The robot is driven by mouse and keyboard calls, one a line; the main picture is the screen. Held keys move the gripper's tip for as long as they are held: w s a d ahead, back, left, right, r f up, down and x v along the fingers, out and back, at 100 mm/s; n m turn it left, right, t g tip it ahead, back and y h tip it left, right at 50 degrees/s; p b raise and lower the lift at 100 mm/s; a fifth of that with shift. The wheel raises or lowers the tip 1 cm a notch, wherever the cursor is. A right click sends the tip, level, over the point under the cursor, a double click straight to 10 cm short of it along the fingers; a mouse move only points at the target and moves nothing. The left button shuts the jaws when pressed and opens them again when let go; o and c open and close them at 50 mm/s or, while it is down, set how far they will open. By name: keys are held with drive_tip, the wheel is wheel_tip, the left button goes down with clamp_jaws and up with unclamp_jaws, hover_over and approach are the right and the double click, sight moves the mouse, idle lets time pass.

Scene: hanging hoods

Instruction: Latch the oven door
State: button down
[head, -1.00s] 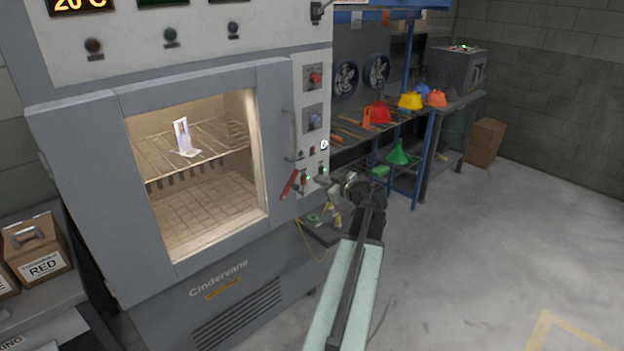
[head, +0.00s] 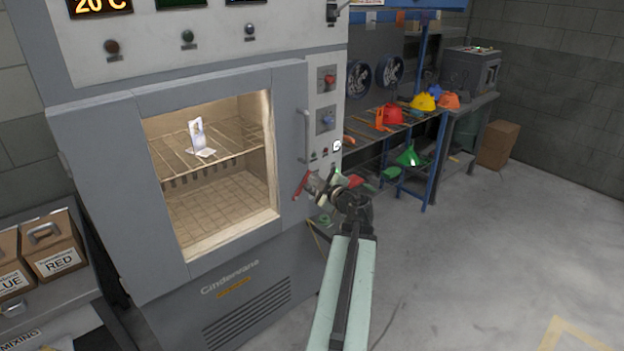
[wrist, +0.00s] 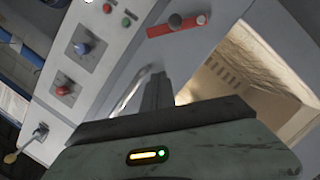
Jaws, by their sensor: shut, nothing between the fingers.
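The grey oven door (head: 100,165) has a large window onto the lit interior, and it looks shut or nearly so. A red latch lever (head: 301,186) sits tilted at the door's right edge, below the vertical bar handle (head: 304,135). In the wrist view the lever is a red bar (wrist: 160,31) with a dark knob, and the handle (wrist: 131,92) is beside the fingers. My gripper (head: 316,184) is just right of the lever in the head view. Its fingers (wrist: 157,92) are shut and empty, apart from the lever in the wrist view.
A control panel (head: 325,105) with red and blue knobs stands right of the door. A white item (head: 198,138) is on the oven rack. Boxes (head: 54,245) stand on a table at left.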

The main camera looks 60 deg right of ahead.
sight(303, 172)
drive_tip(key=b+x, duration=0.1)
drive_tip(key=x, duration=0.7)
drive_tip(key=shift+w+d+f, duration=0.1)
drive_tip(key=shift+w+d, duration=0.05)
drive_tip(key=d+f+b, duration=0.2)
drive_tip(key=d+b, duration=0.1)
drive_tip(key=shift+f, duration=0.35)
